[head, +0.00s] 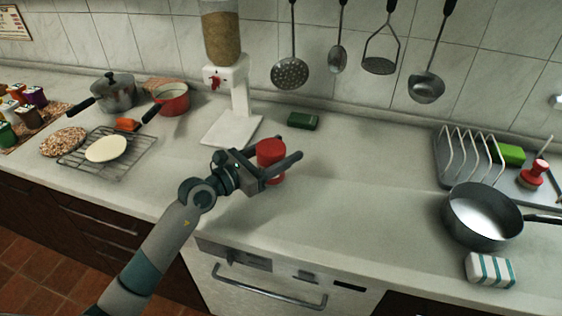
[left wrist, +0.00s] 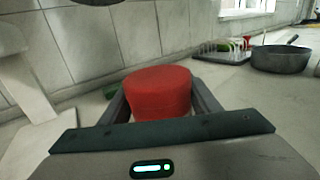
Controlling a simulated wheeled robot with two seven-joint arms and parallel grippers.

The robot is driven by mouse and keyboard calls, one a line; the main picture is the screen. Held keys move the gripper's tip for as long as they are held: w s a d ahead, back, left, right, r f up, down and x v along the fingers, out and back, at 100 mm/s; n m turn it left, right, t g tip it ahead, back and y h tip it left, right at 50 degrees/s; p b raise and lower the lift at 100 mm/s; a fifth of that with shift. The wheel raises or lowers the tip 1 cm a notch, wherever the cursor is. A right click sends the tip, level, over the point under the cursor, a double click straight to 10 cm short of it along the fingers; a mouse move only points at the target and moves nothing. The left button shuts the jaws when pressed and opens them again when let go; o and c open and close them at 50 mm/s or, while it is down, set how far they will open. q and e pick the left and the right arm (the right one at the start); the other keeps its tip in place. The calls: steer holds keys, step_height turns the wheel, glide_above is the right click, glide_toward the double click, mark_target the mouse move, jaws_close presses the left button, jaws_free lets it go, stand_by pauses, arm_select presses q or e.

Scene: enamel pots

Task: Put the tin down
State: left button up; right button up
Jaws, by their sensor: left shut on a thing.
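A red round tin (head: 270,153) is between the fingers of my left gripper (head: 276,164) in the head view. The gripper is shut on it, low over the middle of the counter (head: 340,200). In the left wrist view the tin (left wrist: 158,92) sits upright between the two dark fingers. Its lower part is hidden there by the gripper body. I cannot tell whether its base touches the counter. My right gripper is not in view.
A white dispenser (head: 240,110) stands behind left of the gripper, and a dark green block (head: 303,121) lies behind it. A grey pan (head: 482,222), a striped block (head: 489,269) and a dish rack (head: 470,160) are at the right. The counter between tin and pan is clear.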

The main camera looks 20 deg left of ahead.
arm_select(q)
step_height(320, 180, down, 4)
steer(key=shift+r, duration=0.15)
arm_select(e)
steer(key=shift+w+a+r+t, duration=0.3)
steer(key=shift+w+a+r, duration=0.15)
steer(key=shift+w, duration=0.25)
arm_select(q)
steer(key=shift+b, duration=0.3)
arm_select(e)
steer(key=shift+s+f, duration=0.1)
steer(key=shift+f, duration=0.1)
arm_select(q)
steer(key=o, duration=1.2)
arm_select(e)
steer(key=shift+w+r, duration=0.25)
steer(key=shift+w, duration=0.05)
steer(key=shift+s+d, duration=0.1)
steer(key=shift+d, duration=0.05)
